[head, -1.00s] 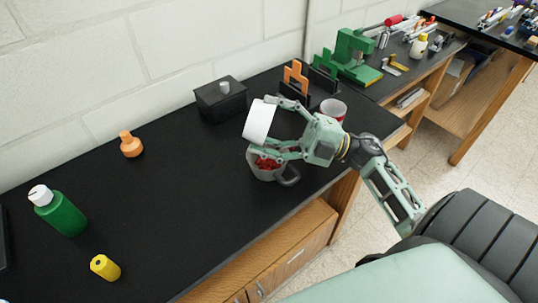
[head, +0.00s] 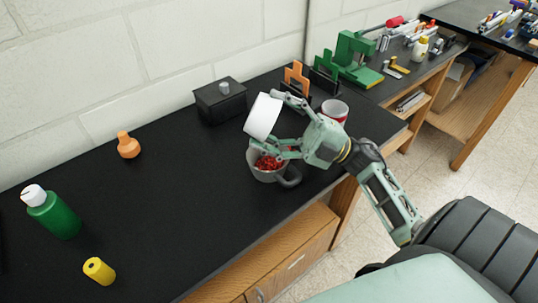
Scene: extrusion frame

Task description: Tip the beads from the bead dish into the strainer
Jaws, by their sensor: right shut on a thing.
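My right gripper (head: 290,125) is shut on a white round dish (head: 262,117), which I take for the bead dish. It holds the dish steeply tipped above a grey cup-like vessel with a handle (head: 262,177), apparently the strainer. Red beads (head: 268,163) lie inside this grey vessel. The inside of the dish is turned away from view, so I cannot tell whether beads are left in it. The gripper's lower finger covers part of the vessel's rim. My left gripper is not in view.
A red and white cup (head: 335,109) stands behind my right gripper. A black box (head: 220,103) and an orange-and-black holder (head: 296,80) stand at the back. A green bottle (head: 55,215), yellow cylinder (head: 99,271) and orange piece (head: 128,146) stand left. The middle of the black bench is clear.

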